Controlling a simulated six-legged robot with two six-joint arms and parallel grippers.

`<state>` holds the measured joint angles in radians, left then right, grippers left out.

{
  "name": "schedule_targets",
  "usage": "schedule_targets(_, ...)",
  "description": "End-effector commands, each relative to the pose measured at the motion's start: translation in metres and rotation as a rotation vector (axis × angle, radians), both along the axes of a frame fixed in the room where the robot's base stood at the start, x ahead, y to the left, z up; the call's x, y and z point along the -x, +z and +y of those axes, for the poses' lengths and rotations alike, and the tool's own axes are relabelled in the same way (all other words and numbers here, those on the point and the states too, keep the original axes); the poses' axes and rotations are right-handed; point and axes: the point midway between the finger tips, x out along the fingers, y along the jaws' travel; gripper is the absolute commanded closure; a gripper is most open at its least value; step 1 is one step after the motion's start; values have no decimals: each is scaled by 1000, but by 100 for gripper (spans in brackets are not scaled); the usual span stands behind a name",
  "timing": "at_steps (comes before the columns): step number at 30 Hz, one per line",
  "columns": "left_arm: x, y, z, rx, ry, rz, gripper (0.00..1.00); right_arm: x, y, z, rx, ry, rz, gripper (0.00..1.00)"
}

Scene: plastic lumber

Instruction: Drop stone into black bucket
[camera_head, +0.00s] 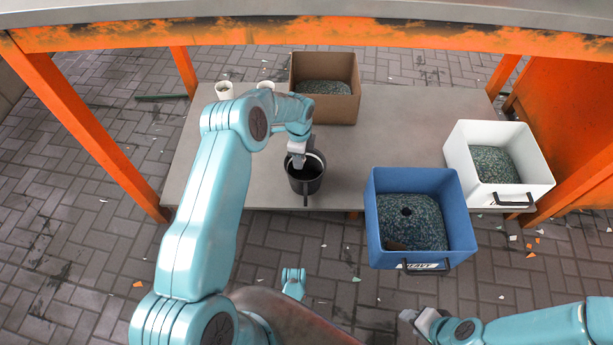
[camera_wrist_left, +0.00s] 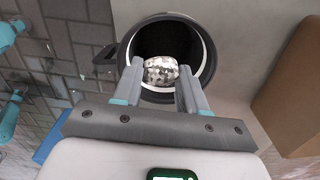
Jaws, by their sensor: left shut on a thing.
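The black bucket (camera_head: 305,183) stands on the grey shelf in the head view, with its dark round opening facing up. My left gripper (camera_head: 297,160) is at the bucket's rim, over its opening. In the left wrist view the gripper (camera_wrist_left: 161,82) is shut on a speckled white and grey stone (camera_wrist_left: 160,70). The stone shows in front of the dark inside of the bucket (camera_wrist_left: 207,50). In the head view the stone is hidden by the gripper. My right gripper (camera_head: 412,318) is at the bottom of the head view, away from the shelf; its jaws are unclear.
A blue box (camera_head: 420,180) and a white box (camera_head: 495,133) hold dark granules, right of the bucket. A cardboard box (camera_head: 335,110) stands behind it. White cups (camera_head: 224,90) stand at the back left. Orange posts (camera_head: 90,130) flank the grey shelf (camera_head: 390,135).

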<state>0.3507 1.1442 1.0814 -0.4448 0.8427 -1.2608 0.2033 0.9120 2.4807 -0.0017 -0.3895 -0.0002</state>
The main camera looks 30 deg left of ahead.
Motion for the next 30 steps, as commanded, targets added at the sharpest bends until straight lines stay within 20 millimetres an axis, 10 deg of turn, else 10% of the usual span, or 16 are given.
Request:
schedule_targets(13, -4, -21, -1, -1, 0, -2, 89, -8, -10, -1, 5, -3, -26, 57)
schedule_targets(14, -4, -21, -1, 0, 0, -1, 52, -7, -10, -1, 5, -3, -26, 57)
schedule_targets(16, -5, -21, -1, 0, 0, -1, 29, -7, -10, -1, 5, -3, -25, 57)
schedule_targets(30, -6, 4, -1, -1, 0, -3, 29, -2, 2, 0, 1, -1, -6, 57)
